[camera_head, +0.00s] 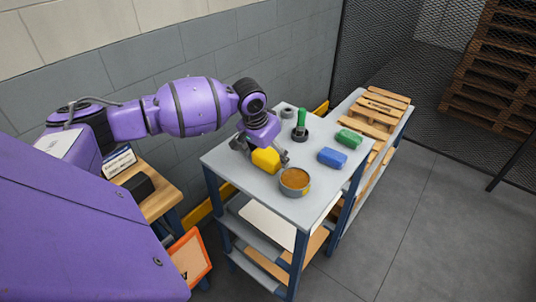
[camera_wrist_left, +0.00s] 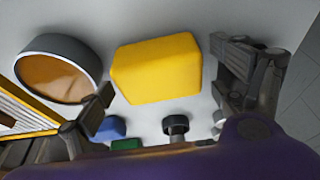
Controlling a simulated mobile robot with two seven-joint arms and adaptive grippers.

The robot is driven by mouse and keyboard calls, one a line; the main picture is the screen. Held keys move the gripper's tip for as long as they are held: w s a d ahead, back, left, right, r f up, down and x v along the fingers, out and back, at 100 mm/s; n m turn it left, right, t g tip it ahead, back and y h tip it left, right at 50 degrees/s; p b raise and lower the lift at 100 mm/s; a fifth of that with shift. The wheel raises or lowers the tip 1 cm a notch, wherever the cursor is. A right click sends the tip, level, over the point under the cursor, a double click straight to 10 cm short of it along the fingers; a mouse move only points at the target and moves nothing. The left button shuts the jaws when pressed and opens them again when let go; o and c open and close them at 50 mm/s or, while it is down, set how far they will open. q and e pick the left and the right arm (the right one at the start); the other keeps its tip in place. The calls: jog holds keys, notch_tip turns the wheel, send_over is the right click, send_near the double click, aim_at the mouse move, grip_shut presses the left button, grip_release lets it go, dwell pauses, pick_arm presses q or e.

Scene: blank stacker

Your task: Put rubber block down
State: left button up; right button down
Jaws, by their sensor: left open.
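A yellow block (camera_head: 265,160), plain and rounded at its edges, sits on the grey top of the blue-legged table (camera_head: 222,160). My left gripper (camera_head: 262,150) is over it and open, with a finger to either side. In the left wrist view the yellow block (camera_wrist_left: 158,70) lies between the spread fingers of my left gripper (camera_wrist_left: 168,85), with visible gaps on both sides. A blue block (camera_head: 332,157) and a green block (camera_head: 348,138) lie at the table's right side. My right gripper is not in view.
A round bowl (camera_head: 295,182) with brown contents stands close in front of the yellow block. A green-handled tool (camera_head: 301,122) stands upright behind it. A wooden pallet (camera_head: 378,113) lies on the adjoining table. A wall (camera_head: 215,50) runs behind.

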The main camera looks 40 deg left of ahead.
pick_arm(q)
jog(key=p+v, duration=0.1)
jog(key=v, duration=1.1)
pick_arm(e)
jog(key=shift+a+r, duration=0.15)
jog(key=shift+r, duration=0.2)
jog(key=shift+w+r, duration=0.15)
